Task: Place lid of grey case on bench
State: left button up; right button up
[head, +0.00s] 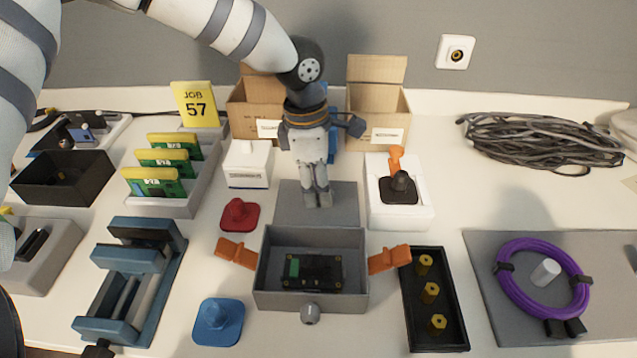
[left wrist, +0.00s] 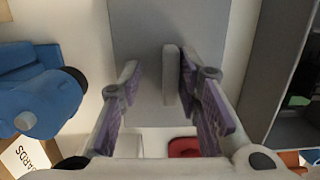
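The grey case (head: 263,285) stands open on the bench with a dark circuit board (head: 308,272) inside. Its flat grey lid (head: 345,205) is just behind the case; whether it lies fully on the bench I cannot tell. In the left wrist view the lid (left wrist: 145,30) has an upright grip ridge (left wrist: 170,75). My left gripper (head: 319,203) points down over the lid. In the wrist view its fingers (left wrist: 163,103) are apart, one on each side of the ridge, with the ridge nearer the right finger. Contact is unclear. My right gripper is not in view.
Orange clips (head: 236,252) (head: 389,259) flank the case. A red piece (head: 239,214), a white box (head: 248,165) and a white stand with a joystick (head: 400,212) are close by. Cartons (head: 377,100) stand behind. A black tray (head: 433,300) is at right.

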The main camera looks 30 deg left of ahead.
pick_arm(q)
notch_tip(320, 180, up, 12)
jog(key=a+p, duration=0.1)
jog(key=shift+s+a, duration=0.2)
